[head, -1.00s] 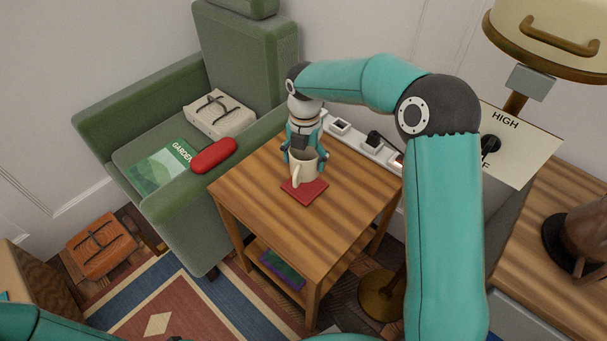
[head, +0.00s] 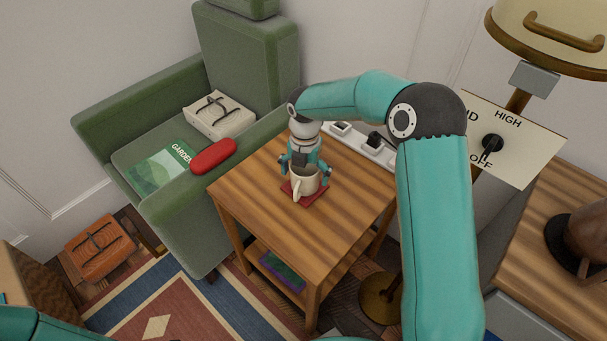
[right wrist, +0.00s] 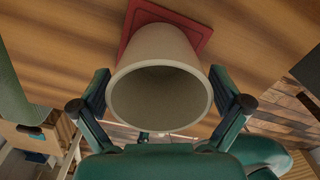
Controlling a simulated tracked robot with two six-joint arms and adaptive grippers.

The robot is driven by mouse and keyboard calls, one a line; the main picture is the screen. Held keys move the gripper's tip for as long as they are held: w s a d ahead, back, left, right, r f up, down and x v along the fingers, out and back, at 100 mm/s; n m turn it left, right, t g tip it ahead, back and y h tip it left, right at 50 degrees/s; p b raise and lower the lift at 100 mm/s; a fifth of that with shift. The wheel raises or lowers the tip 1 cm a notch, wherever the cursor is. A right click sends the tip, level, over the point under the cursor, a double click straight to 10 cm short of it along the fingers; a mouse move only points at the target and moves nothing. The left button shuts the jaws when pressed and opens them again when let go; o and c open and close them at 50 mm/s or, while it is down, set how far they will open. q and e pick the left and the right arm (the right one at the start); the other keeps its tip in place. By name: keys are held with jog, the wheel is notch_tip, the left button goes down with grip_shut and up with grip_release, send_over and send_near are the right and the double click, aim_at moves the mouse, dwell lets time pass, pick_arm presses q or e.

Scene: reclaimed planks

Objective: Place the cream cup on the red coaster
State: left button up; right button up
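The cream cup (head: 304,184) stands upright on the red coaster (head: 313,197) on the wooden side table, its handle towards the front left. In the right wrist view I look into the mouth of the cup (right wrist: 160,98), with the coaster (right wrist: 203,33) beneath its base. My right gripper (head: 305,172) is above and around the cup, one finger on each side. It is open: the fingers (right wrist: 160,80) show narrow gaps to the cup wall. My left gripper is out of view; only part of my left arm shows at lower left.
The side table (head: 335,225) has free wood in front of the coaster. A power strip (head: 368,145) lies behind it. A green armchair (head: 245,55) holding a red case (head: 213,156) stands left. A lamp with a dial plate (head: 515,140) stands right.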

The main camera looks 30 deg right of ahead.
notch_tip(320, 180, up, 12)
jog(key=p, duration=0.2)
dwell(0.5)
dwell(0.5)
